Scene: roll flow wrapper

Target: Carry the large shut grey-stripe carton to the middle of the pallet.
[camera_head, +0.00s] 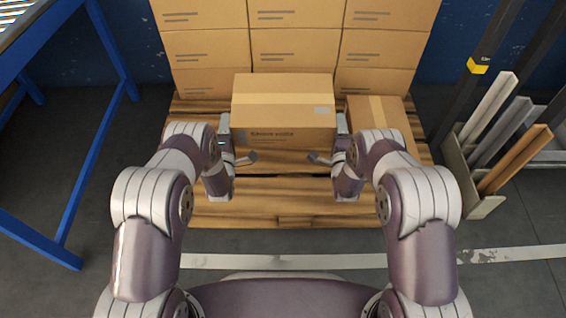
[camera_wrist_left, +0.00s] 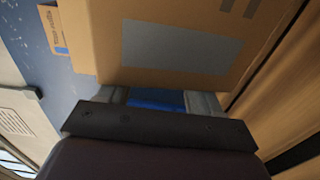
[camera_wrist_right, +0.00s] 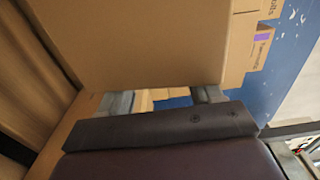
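The large shut carton (camera_head: 283,92) is brown, with a paler tape band on top and a grey patch at its top right. It is upright between my two grippers, over the wooden pallet (camera_head: 250,210). My left gripper (camera_head: 228,142) is at its left side and my right gripper (camera_head: 340,142) at its right side. In the left wrist view the carton side with a grey stripe (camera_wrist_left: 180,47) is right before the spread fingers. In the right wrist view the fingers are also apart against a plain carton side (camera_wrist_right: 140,40). The gap under the carton is hard to judge.
A smaller taped carton (camera_head: 378,115) stands on the pallet just right of my right gripper. Several stacked cartons (camera_head: 295,45) form a wall behind. A blue frame table (camera_head: 110,50) is at left, and a rack of boards (camera_head: 490,140) at right. The pallet front is bare.

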